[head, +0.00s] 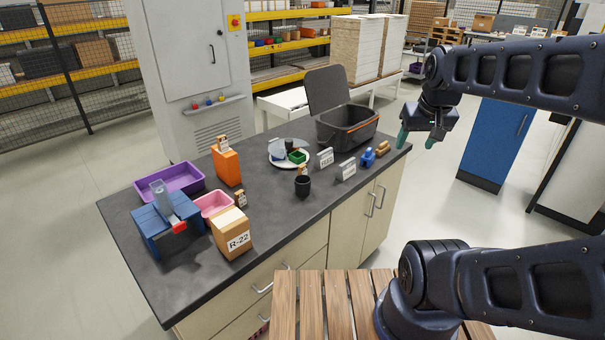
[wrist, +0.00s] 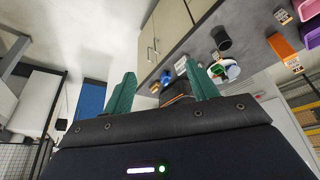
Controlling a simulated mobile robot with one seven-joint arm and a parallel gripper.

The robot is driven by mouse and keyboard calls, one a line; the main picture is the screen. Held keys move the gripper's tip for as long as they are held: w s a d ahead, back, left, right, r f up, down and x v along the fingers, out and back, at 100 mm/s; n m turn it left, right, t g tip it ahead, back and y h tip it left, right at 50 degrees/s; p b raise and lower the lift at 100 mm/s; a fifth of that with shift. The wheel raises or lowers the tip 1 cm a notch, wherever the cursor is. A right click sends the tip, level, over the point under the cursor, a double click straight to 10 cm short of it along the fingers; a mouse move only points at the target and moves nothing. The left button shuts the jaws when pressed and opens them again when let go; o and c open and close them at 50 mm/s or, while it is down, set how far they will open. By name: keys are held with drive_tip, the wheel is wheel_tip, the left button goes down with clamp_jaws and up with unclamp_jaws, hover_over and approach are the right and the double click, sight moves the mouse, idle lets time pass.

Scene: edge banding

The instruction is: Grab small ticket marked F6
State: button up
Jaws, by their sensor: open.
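Several small tan tickets with dark print stand on the counter, their marks too small to read, so I cannot tell which is F6. One ticket (head: 222,144) is at the top of the orange box (head: 228,167). Another ticket (head: 241,199) is beside the pink tray (head: 213,204). A third ticket (head: 302,170) shows just behind the black cup (head: 303,187). Tickets also show in the wrist view, at its right (wrist: 292,63). My gripper (head: 416,140) is open and empty, off the counter's right end, apart from all tickets; its green fingers show in the wrist view (wrist: 160,70).
The dark counter (head: 280,228) also holds a purple bin (head: 184,177), a blue box (head: 150,232), the R-22 carton (head: 231,234), a plate (head: 276,157), two white signs (head: 347,169), blue and tan pieces, and a lidded black crate (head: 346,128). The counter's middle front is clear.

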drive_tip(key=w+a+n+g, duration=0.1)
drive_tip(key=w+a+n, duration=0.25)
drive_tip(key=w, duration=1.05)
drive_tip(key=n+g, duration=0.4)
drive_tip(key=n, duration=0.2)
hover_over(301, 170)
drive_tip(key=w+d, duration=0.1)
drive_tip(key=w, duration=0.1)
wheel_tip(301, 170, down, 25)
drive_tip(key=shift+w+f, duration=0.1)
drive_tip(key=shift+f, duration=0.1)
drive_tip(key=shift+w+a+f, duration=0.15)
drive_tip(key=shift+a+f, duration=0.1)
drive_tip(key=shift+f, duration=0.3)
drive_tip(key=f, duration=1)
drive_tip(key=shift+s+a+f, duration=0.15)
drive_tip(key=shift+s+f, duration=0.05)
drive_tip(key=shift+f, duration=0.1)
drive_tip(key=shift+c, duration=0.5)
drive_tip(key=c, duration=0.9)
